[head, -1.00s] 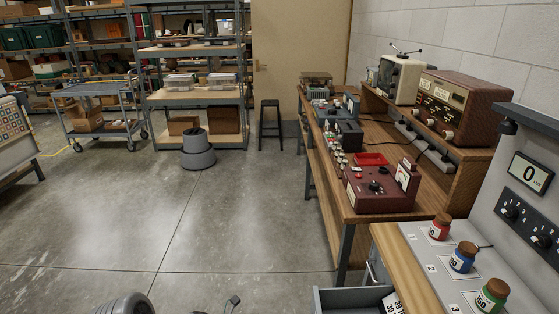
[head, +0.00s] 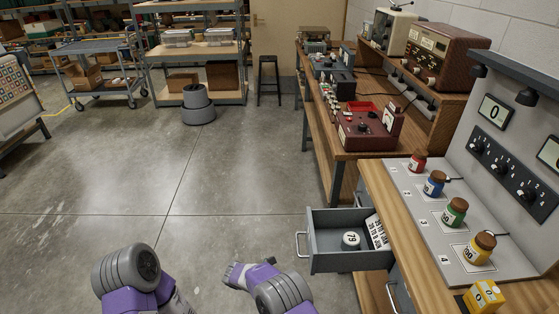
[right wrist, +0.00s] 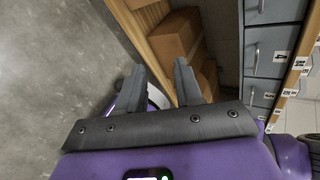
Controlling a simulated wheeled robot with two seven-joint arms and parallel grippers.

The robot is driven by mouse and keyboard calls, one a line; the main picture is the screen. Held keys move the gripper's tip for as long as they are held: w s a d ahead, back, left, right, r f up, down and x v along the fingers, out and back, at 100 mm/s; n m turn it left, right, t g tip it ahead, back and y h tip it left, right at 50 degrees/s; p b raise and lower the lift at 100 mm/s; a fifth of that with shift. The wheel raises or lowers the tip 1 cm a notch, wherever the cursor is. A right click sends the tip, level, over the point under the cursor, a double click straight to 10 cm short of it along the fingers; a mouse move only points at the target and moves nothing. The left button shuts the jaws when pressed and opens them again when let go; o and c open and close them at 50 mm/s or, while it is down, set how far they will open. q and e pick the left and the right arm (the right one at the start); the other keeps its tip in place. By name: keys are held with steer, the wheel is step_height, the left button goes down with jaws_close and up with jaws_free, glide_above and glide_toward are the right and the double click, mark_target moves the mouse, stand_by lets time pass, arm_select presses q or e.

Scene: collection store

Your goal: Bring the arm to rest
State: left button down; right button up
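My right gripper (right wrist: 160,70) shows in the right wrist view with its two grey fingers apart and nothing between them. Below the fingers are the floor and brown boxes under a wooden edge. In the head view my right arm is folded at the bottom centre, left of the open drawer and apart from it. My left arm shows at the bottom left as a grey joint and purple links. My left gripper is not in view.
An open grey drawer (head: 345,262) holding a white jar marked 79 (head: 351,240) juts out from the bench. Several labelled jars stand on the grey panel (head: 420,212). A yellow box (head: 484,296) is at lower right.

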steer(key=s+d+f+m+g+y+p, duration=0.2)
steer(key=s+d+f+m+g+y, duration=0.1)
steer(key=s+f+m+y, duration=0.85)
steer(key=s+d+r+m+t+y, duration=0.1)
steer(key=s+r+m+t+y, duration=0.1)
steer(key=m, duration=1)
steer(key=s+d+r+m+t+y+p, duration=0.1)
steer(key=s+r+m, duration=0.4)
steer(key=m, duration=0.6)
steer(key=shift+s+d+r+m+t+y, duration=0.15)
steer(key=shift+d+r+m+t+y, duration=0.25)
steer(key=shift+r+t, duration=0.65)
steer(key=shift+f, duration=0.2)
